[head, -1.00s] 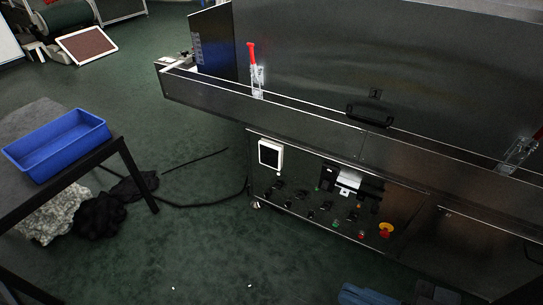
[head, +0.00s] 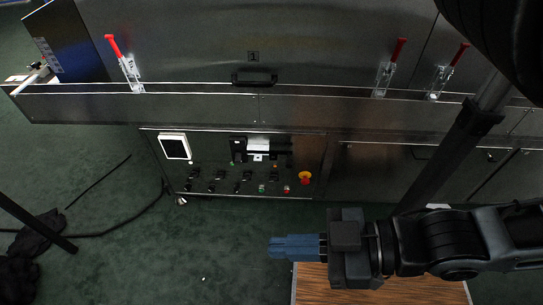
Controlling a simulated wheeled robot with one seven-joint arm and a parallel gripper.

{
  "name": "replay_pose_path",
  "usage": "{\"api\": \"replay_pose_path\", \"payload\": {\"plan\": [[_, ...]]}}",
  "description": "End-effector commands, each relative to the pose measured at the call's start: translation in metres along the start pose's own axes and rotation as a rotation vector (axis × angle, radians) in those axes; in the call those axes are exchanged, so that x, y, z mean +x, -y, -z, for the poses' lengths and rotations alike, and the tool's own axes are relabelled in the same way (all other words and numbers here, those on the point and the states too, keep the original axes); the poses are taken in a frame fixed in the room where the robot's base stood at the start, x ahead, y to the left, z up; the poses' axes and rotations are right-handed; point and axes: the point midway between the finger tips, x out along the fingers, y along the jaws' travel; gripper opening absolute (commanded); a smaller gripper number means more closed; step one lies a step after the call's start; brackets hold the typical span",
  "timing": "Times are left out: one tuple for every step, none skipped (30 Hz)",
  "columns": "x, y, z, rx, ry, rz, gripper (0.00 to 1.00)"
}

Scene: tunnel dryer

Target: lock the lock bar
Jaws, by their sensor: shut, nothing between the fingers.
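Three red-handled clamps stand along the lower edge of the dryer's steel hood: one at the left (head: 126,68), one right of the middle (head: 386,70) and one further right (head: 446,72). Their red handles point up; the left one leans left and the other two lean right. I cannot tell which of them is the lock bar. My gripper (head: 272,246) is shut and empty, its blue fingers pointing left. In the picture it is below the control panel, well apart from all the clamps.
The control panel (head: 225,180) has a white-framed screen (head: 174,147), switches and a red emergency button (head: 305,178). A black handle (head: 254,79) sits on the hood. A wood-grained surface (head: 400,292) lies below my gripper. A cable crosses the green floor at left.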

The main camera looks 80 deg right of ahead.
Motion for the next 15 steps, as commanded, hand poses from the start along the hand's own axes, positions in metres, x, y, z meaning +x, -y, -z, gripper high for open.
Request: {"api": "replay_pose_path", "payload": {"plan": [[0.0, 0.0, 0.0, 0.0, 0.0, 0.0, 0.0], [0.001, 0.0, 0.0, 0.0, 0.0, -0.001, 0.0], [0.002, -0.001, -0.002, 0.001, 0.002, -0.006, 0.0], [0.003, -0.003, -0.004, 0.001, 0.005, -0.012, 0.0], [0.005, -0.004, -0.006, 0.002, 0.009, -0.02, 0.0], [0.009, -0.008, -0.011, 0.003, 0.019, -0.034, 0.0], [0.012, -0.011, -0.016, 0.005, 0.028, -0.049, 0.0], [0.016, -0.016, -0.022, 0.007, 0.039, -0.067, 0.0], [0.022, -0.023, -0.031, 0.01, 0.057, -0.094, 0.0], [0.028, -0.029, -0.038, 0.014, 0.072, -0.116, 0.0], [0.033, -0.036, -0.047, 0.02, 0.089, -0.142, 0.0], [0.04, -0.046, -0.058, 0.029, 0.113, -0.177, 0.0], [0.046, -0.054, -0.067, 0.036, 0.133, -0.204, 0.0], [0.051, -0.063, -0.075, 0.044, 0.152, -0.231, 0.0], [0.057, -0.074, -0.086, 0.056, 0.178, -0.267, 0.0]]}}
